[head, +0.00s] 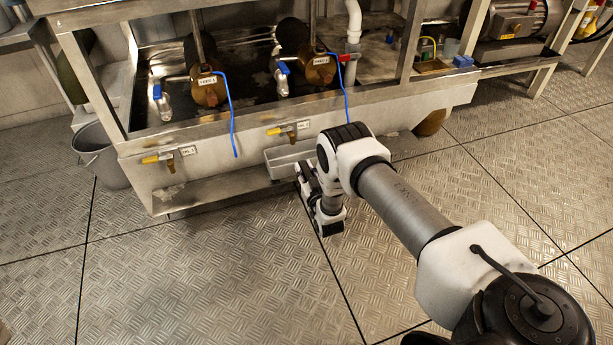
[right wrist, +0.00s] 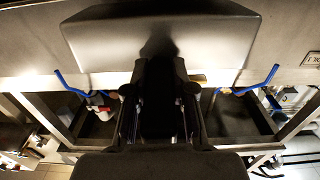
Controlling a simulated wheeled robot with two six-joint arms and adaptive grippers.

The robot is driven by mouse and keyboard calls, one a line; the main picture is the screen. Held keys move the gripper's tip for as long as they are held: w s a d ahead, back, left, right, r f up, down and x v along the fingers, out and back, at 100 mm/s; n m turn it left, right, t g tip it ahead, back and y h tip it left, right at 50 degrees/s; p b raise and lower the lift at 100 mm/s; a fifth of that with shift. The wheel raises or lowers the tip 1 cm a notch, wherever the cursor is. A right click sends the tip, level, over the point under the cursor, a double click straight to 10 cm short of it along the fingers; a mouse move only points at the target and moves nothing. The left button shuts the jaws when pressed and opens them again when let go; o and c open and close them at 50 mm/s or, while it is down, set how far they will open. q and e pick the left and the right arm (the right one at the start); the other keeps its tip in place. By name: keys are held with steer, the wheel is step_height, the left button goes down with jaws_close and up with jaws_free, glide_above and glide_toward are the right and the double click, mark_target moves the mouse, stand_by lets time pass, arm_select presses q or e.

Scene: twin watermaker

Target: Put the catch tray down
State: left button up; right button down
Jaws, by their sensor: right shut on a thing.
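The catch tray (head: 283,158) is a pale grey, shallow box in the middle of the head view, in front of the tank's lower wall. My right gripper (head: 301,174) is at the tray's near side and is shut on it, partly hidden by my own wrist. In the right wrist view the tray (right wrist: 95,40) is a broad grey shape just beyond the fingers of the right gripper (right wrist: 160,75). The arm hides the tray's right end in the head view. I cannot tell whether the tray touches the ledge below it. My left gripper is not in view.
A low metal ledge (head: 205,192) runs along the tank (head: 225,160). Yellow-handled drain valves (head: 160,158) stick out of the tank front. Blue hoses (head: 231,115) hang above. A grey bucket (head: 100,155) stands at the left. The plated floor (head: 200,270) in front is clear.

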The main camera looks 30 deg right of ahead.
steer(key=shift+w+f+b, duration=0.1)
steer(key=shift+f+b, duration=0.65)
steer(key=shift+f, duration=0.05)
stand_by(0.5)
steer(key=c, duration=0.9)
jaws_free()
steer(key=shift+f, duration=0.1)
